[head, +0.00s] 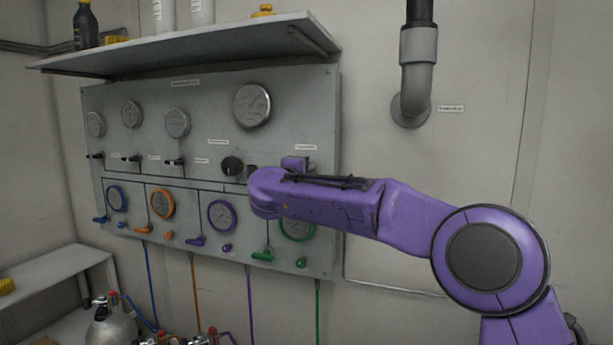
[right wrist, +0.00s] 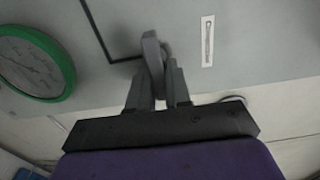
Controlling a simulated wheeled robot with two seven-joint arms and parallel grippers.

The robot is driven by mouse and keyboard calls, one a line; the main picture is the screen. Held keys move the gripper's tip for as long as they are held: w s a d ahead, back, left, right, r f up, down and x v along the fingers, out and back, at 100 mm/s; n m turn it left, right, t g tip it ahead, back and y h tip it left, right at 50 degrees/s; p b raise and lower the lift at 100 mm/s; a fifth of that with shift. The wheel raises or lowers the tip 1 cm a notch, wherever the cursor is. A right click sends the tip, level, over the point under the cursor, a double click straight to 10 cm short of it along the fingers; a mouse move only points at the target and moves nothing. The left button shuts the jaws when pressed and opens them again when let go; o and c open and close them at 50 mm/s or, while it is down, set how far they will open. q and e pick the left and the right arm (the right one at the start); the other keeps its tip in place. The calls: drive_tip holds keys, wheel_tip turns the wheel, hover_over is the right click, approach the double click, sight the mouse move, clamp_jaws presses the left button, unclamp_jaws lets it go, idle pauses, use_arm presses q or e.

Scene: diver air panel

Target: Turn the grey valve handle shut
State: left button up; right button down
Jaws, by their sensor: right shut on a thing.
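The grey valve handle (right wrist: 151,52) stands out from the panel at the top middle of the right wrist view. My right gripper (right wrist: 157,85) has its two grey fingers on either side of the handle's near end and is shut on it. In the head view my right arm reaches across from the right to the panel, and its purple wrist hides the handle and most of the fingers. How far the handle is turned is hard to tell. My left gripper is not in view.
The grey panel (head: 210,150) carries several gauges, a black knob (head: 232,166) and small coloured levers. A green-ringed gauge (right wrist: 35,62) lies left of the handle. A shelf (head: 200,45) juts out above. A grey pipe (head: 415,85) is right of the panel, with bare wall below.

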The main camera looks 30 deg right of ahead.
drive_tip(key=shift+f, duration=0.2)
drive_tip(key=c, duration=1.1)
unclamp_jaws()
drive_tip(key=shift+r, duration=0.1)
drive_tip(key=shift+c, duration=0.2)
drive_tip(key=shift+s, duration=0.1)
drive_tip(key=shift+s+a, duration=0.2)
drive_tip(key=shift+a, duration=0.1)
drive_tip(key=b+v, duration=0.4)
drive_tip(key=v, duration=0.5)
drive_tip(key=shift+s+a, duration=0.3)
